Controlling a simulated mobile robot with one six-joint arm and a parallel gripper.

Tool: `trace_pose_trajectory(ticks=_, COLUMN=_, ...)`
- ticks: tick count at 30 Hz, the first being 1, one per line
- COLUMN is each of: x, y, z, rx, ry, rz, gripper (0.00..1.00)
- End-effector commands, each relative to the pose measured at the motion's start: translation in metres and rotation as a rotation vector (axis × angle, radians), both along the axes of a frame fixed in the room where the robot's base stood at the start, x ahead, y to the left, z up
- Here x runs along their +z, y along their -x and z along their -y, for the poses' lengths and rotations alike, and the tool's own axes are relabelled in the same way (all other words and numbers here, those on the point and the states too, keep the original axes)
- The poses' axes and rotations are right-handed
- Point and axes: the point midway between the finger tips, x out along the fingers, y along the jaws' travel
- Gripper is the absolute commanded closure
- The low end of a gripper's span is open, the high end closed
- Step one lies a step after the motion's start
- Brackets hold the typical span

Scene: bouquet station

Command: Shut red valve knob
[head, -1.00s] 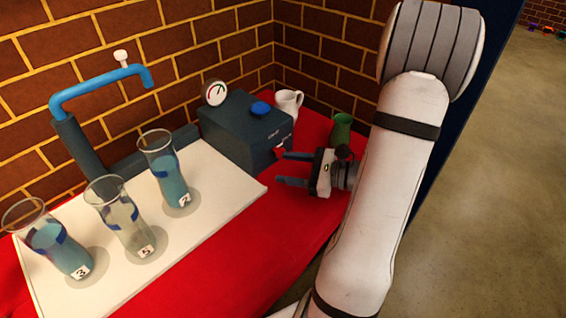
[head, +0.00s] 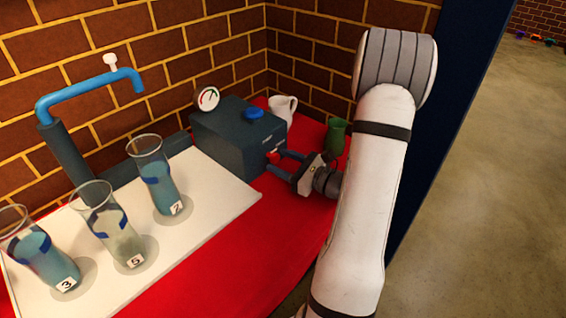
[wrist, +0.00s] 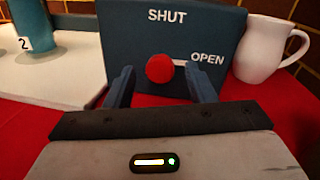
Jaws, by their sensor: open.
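The red valve knob (wrist: 160,68) sits on the front face of a dark blue-grey box (head: 225,140). In the wrist view a pale pointer or bar runs from the knob to the right, toward the word OPEN; the word SHUT is above the knob. My gripper (wrist: 160,88) is open, with one finger on each side of the knob and a gap to it on both sides. In the head view my gripper (head: 277,163) reaches the box from the right, and the red knob (head: 273,156) shows between its fingertips. I cannot tell whether any finger touches the box.
A white mug (head: 282,108) and a green jug (head: 335,137) stand right of the box. A gauge (head: 207,98) and a blue button (head: 254,113) are on the box. Several glass vases with numbers stand on a white board (head: 215,195) at left, near a blue tap (head: 90,88).

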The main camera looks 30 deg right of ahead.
Motion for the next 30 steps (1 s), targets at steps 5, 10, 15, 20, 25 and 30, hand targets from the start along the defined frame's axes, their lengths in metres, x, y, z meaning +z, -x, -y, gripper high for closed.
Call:
trace_pose_trajectory(ticks=5, x=-0.0001, y=-0.0005, z=-0.0001, rx=-0.001, ry=0.0, rz=0.0, gripper=0.5)
trace_pose_trajectory(ticks=10, x=-0.0002, y=-0.0004, z=0.0001, rx=-0.001, ry=0.0, rz=-0.001, gripper=0.59)
trace_pose_trajectory(ticks=15, x=-0.0002, y=-0.0002, z=0.0002, rx=-0.001, ry=0.0, rz=-0.001, gripper=0.73)
trace_pose_trajectory(ticks=20, x=-0.0002, y=-0.0001, z=0.0001, rx=0.0, ry=0.0, rz=-0.001, gripper=0.86)
trace_pose_trajectory(ticks=25, x=-0.0004, y=0.0003, z=-0.0016, rx=0.0, ry=0.0, rz=-0.001, gripper=0.94)
trace_pose_trajectory(ticks=30, x=-0.0014, y=0.0004, z=-0.0005, rx=0.001, ry=0.019, rz=0.005, gripper=0.94)
